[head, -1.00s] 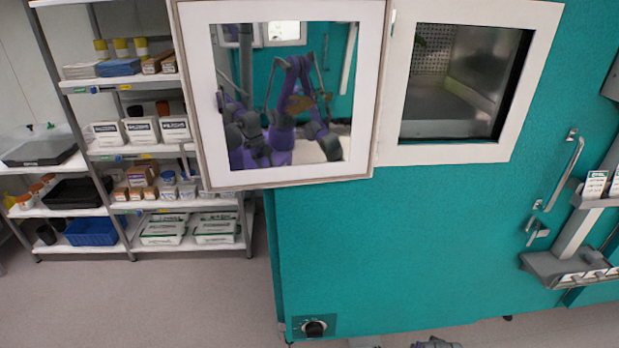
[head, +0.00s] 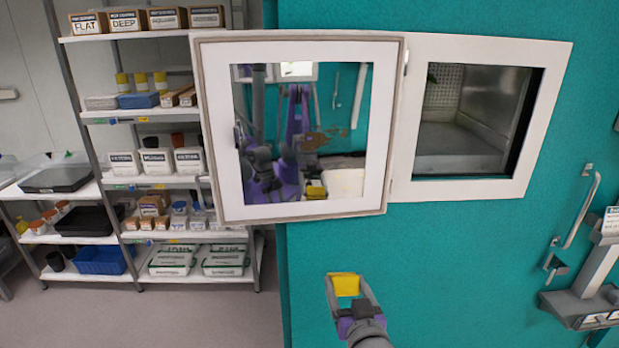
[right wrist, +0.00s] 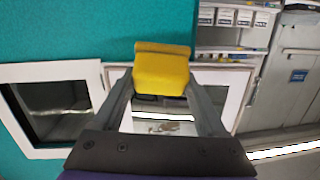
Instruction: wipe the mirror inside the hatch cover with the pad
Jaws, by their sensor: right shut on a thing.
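The hatch cover (head: 216,130) stands swung open to the left of the hatch opening, with a white frame around the mirror (head: 330,95) on its inner face. The mirror shows my reflection and a brownish patch around its middle. My right gripper (head: 346,287) is below the cover, in front of the teal wall, shut on the yellow pad (head: 345,284). The pad also shows between the fingers in the right wrist view (right wrist: 162,72), apart from the mirror, which is partly hidden behind it. My left gripper is not directly in view.
The hatch opening (head: 470,120) is right of the cover, in a teal chamber wall (head: 440,260). A shelf rack (head: 100,240) with boxes and trays stands at the left. A door handle (head: 582,210) and a bracket stick out at the right.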

